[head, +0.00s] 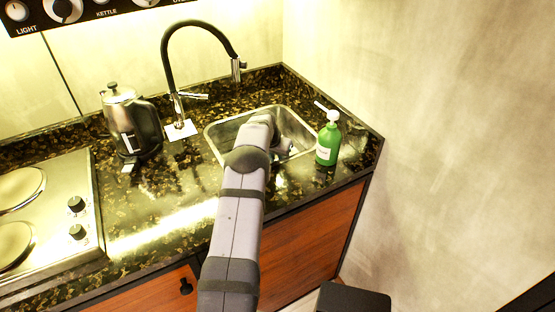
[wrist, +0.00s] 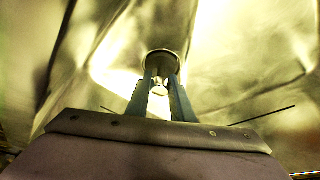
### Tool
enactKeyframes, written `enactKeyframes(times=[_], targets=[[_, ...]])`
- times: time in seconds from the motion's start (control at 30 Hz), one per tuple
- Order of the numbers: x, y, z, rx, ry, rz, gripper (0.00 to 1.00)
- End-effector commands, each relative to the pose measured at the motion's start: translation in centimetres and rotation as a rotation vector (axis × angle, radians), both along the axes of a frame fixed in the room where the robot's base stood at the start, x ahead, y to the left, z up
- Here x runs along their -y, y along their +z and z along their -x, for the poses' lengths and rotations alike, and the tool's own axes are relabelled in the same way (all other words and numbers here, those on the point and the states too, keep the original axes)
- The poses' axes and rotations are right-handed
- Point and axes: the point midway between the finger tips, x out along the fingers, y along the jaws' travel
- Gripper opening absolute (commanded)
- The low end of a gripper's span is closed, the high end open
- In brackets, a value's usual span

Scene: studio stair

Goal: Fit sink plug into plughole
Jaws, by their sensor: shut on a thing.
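The steel sink (head: 217,146) is set in the dark speckled worktop. The plug shows as a dark round piece at the fingertips, with a pale bit between the fingers. I cannot make out the plughole, nor whether the plug touches the basin floor.
A green soap bottle (head: 327,144) with a white pump stands just right of the sink. A black tap (head: 169,62) arches behind it. A kettle (head: 132,123) and a hob (head: 50,215) are to the left.

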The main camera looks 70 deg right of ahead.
Motion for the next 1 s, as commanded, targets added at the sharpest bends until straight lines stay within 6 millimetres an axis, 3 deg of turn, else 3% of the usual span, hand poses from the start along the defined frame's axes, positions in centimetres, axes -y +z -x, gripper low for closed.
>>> enactKeyframes(times=[0.1, 0.13, 0.2, 0.67, 1.0], targets=[[0.0, -0.4, 0.0, 0.000, 0.000, 0.000, 0.00], [0.0, -0.4, 0.0, 0.000, 0.000, 0.000, 0.23], [0.0, -0.3, 0.0, 0.000, 0.000, 0.000, 0.39], [0.0, 0.3, 0.0, 0.000, 0.000, 0.001, 0.39], [-1.3, 3.5, -0.2, 0.000, 0.001, 0.003, 0.39]])
